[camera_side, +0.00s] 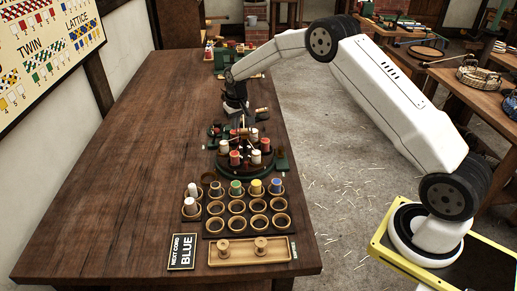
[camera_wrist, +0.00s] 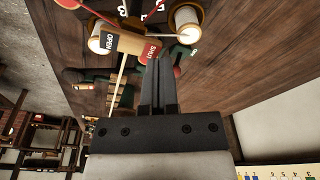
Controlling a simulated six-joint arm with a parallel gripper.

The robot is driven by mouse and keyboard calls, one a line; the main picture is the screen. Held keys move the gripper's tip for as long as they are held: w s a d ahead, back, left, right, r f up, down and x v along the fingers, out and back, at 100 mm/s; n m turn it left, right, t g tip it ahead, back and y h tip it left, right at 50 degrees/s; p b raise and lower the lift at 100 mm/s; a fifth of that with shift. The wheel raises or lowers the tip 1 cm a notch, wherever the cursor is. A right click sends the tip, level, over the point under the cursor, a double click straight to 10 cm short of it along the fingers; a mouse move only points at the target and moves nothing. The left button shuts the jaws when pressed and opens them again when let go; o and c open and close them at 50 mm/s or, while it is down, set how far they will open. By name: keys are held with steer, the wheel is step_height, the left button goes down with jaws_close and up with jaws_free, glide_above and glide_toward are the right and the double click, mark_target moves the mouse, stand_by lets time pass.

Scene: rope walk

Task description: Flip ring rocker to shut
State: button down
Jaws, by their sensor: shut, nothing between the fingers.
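The ring rocker (camera_wrist: 128,44) is a pale wooden piece in the wrist view, with a black OPEN label (camera_wrist: 108,41) on its left end and a red SHUT label (camera_wrist: 150,51) on its right end. Its tilt is hard to read. My gripper (camera_wrist: 160,62) is shut and empty, its fingertips right by the SHUT end in the picture. I cannot tell whether they touch it. In the side view my gripper (camera_side: 240,114) points down at the far edge of the round braiding stand (camera_side: 243,172), and the rocker is too small to make out.
White and red bobbins stand on the round stand. In front are a dark rack (camera_side: 214,222) of cups with coloured bobbins, a wooden tray (camera_side: 222,256) with two spools, and a NEXT CORD BLUE sign (camera_side: 183,252). The table's left side (camera_side: 110,190) is clear.

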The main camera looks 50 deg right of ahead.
steer(key=shift+f, duration=0.4)
steer(key=shift+r, duration=0.15)
step_height(320, 180, up, 8)
stand_by(1.3)
steer(key=shift+s+a, duration=0.1)
stand_by(0.3)
steer(key=s+a+n, duration=0.1)
steer(key=s+a, duration=0.2)
steer(key=s, duration=0.7)
steer(key=s+a+n, duration=0.1)
steer(key=s+a, duration=0.2)
steer(key=s, duration=0.7)
steer(key=s+a+f+n, duration=0.1)
steer(key=s+a, duration=0.2)
steer(key=s, duration=0.8)
steer(key=shift+a+t, duration=0.4)
steer(key=shift+f, duration=0.1)
